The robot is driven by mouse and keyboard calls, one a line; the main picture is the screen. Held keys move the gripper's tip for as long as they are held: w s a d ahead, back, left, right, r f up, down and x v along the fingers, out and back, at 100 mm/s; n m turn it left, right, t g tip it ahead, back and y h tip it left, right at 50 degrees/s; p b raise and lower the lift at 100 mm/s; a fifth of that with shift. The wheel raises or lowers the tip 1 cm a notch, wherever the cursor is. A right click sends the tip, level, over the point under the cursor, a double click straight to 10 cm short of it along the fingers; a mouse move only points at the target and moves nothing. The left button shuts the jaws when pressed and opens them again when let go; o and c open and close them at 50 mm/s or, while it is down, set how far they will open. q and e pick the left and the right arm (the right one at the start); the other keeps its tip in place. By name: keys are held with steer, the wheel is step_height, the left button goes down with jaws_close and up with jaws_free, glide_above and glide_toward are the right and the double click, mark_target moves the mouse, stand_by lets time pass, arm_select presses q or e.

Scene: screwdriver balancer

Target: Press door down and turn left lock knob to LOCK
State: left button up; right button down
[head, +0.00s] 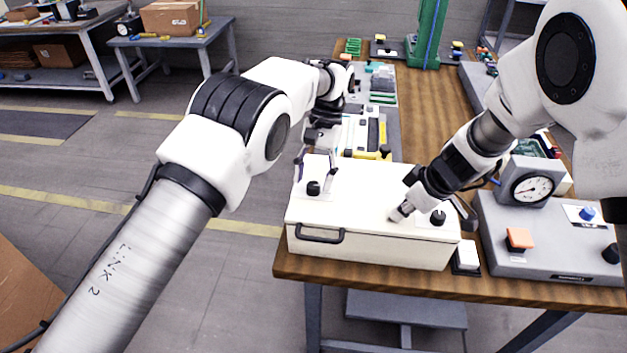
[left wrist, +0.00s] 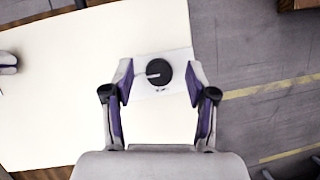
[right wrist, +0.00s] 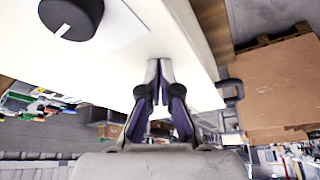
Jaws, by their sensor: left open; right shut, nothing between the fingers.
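The cream box's flat door (head: 365,190) lies on top and looks closed. The black left lock knob (head: 313,188) stands on a pale label at the door's left end. In the left wrist view the left knob (left wrist: 158,72) sits between the open fingers of my left gripper (left wrist: 160,86), with its white mark pointing left; I cannot tell whether the fingers touch it. My right gripper (head: 399,214) is shut and empty, its tips at the door's surface near the front edge; it also shows in the right wrist view (right wrist: 160,66). The label's words are unreadable.
The right knob (head: 438,218) stands just right of my right gripper. A black handle (head: 320,236) sits on the box's front. A grey gauge unit (head: 545,240) is close on the right of the wooden table (head: 430,90). Floor lies open to the left.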

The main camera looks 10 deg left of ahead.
mark_target(313, 185)
steer(key=shift+s+f, duration=0.25)
steer(key=shift+f, duration=0.1)
arm_select(q)
step_height(313, 185, up, 8)
steer(key=shift+s+r, duration=0.15)
steer(key=shift+r, duration=0.05)
arm_select(e)
steer(key=shift+r, duration=0.15)
steer(key=shift+w+r, duration=0.15)
steer(key=shift+r, duration=0.2)
step_height(313, 185, up, 6)
steer(key=p, duration=0.3)
steer(key=shift+w+r, duration=0.15)
steer(key=shift+r, duration=0.1)
arm_select(q)
step_height(313, 185, up, 3)
